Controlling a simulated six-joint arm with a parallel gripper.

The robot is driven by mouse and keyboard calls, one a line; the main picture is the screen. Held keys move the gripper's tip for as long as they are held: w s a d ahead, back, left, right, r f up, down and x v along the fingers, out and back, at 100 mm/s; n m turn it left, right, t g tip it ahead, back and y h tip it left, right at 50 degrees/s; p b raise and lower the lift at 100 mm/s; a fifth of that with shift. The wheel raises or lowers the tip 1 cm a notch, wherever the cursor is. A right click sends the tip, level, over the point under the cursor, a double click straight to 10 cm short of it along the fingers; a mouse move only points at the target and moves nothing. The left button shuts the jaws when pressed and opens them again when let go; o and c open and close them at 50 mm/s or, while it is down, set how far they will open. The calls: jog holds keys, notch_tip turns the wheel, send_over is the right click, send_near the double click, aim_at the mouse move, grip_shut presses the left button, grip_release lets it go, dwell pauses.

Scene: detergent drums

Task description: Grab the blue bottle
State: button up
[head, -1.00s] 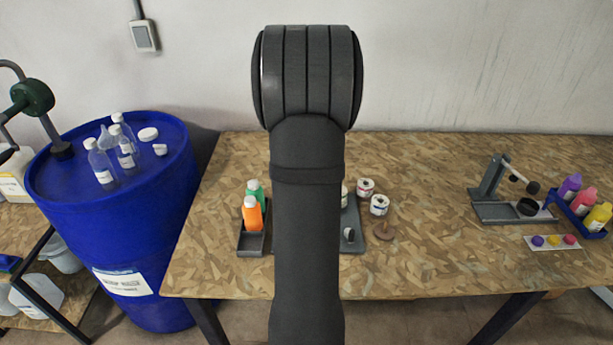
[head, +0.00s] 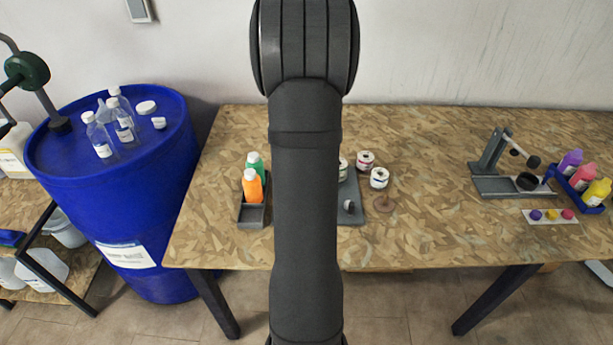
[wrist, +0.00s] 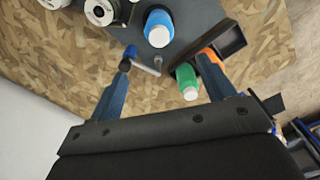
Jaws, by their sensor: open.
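The blue bottle (wrist: 159,26) with a white cap shows at the top of the wrist view, standing on a dark grey base (wrist: 190,14). In the head view it is hidden behind my arm. My gripper (wrist: 164,62) is open, its blue-grey fingers spread apart. The bottle lies beyond the fingertips, roughly in line with the gap, and nothing is held. The gripper itself is hidden in the head view.
White spools (head: 379,178) stand beside the base. The board is clear further right.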

notch_tip(320, 180, down, 9)
jog(key=shift+f, duration=0.15)
jog(key=shift+s+d+f, duration=0.1)
jog(key=shift+d+f, duration=0.05)
jog(key=shift+f, duration=1.25)
jog(key=shift+s+d+f, duration=0.1)
jog(key=shift+d+f, duration=0.05)
jog(key=shift+f, duration=1.2)
jog(key=shift+w, duration=0.1)
jog(key=c, duration=1.3)
jog(key=shift+o, duration=0.2)
jog(key=shift+r, duration=0.15)
